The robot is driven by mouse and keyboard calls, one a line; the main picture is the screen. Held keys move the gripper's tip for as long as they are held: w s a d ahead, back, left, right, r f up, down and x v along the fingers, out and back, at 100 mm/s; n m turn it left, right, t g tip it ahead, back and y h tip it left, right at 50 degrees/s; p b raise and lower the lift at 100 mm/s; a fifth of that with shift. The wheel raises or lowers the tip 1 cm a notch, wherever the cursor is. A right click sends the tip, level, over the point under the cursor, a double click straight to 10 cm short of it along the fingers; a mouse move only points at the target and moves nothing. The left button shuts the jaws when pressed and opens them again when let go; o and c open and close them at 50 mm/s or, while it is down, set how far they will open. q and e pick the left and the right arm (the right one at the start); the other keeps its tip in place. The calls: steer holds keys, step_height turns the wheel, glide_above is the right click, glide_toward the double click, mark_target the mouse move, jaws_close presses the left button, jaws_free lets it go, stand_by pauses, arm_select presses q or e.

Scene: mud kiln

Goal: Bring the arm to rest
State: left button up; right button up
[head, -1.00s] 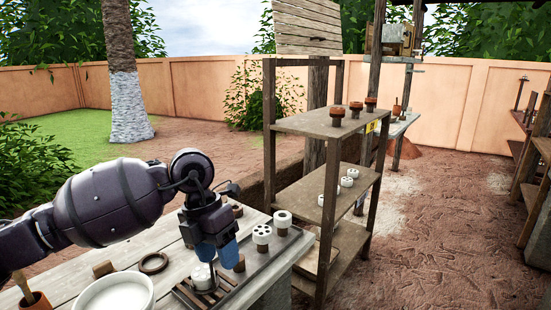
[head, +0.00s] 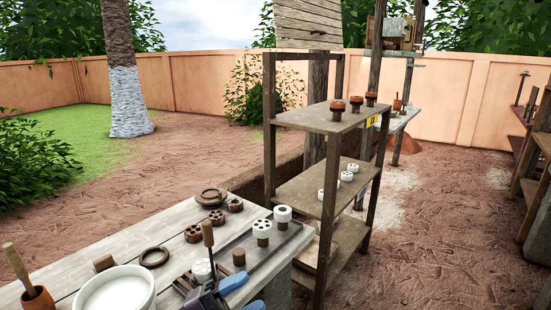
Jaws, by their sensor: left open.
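My left gripper (head: 243,294) is low at the bottom edge of the head view, over the near end of the workbench (head: 120,245). Its two blue fingertips are apart and nothing shows between them. Most of its arm is out of view below. A tray (head: 261,252) with white pieces, including a round one with holes (head: 262,228) and a plain one (head: 282,213), lies just beyond the fingers. My right gripper does not show.
A white bowl (head: 116,293) and a pot with a wooden stick (head: 38,299) stand at the front left. A wooden shelf (head: 325,119) stands right of the bench. Open dirt ground lies farther right.

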arm_select(q)
steer(key=s+a+f+n+t+y, duration=0.2)
steer(key=a+f+n+t+y, duration=1.05)
steer(key=n, duration=0.55)
steer(key=s+a+f+n+g+y, duration=0.4)
steer(key=s+a+f, duration=0.1)
steer(key=s+f, duration=0.2)
steer(key=s+a+f+n+g+y, duration=0.4)
steer(key=s+f, duration=0.3)
steer(key=f, duration=0.2)
steer(key=shift+s+a+f+y, duration=0.2)
steer(key=shift+s+a+y, duration=0.2)
steer(key=shift+y, duration=0.15)
steer(key=shift+w, duration=0.1)
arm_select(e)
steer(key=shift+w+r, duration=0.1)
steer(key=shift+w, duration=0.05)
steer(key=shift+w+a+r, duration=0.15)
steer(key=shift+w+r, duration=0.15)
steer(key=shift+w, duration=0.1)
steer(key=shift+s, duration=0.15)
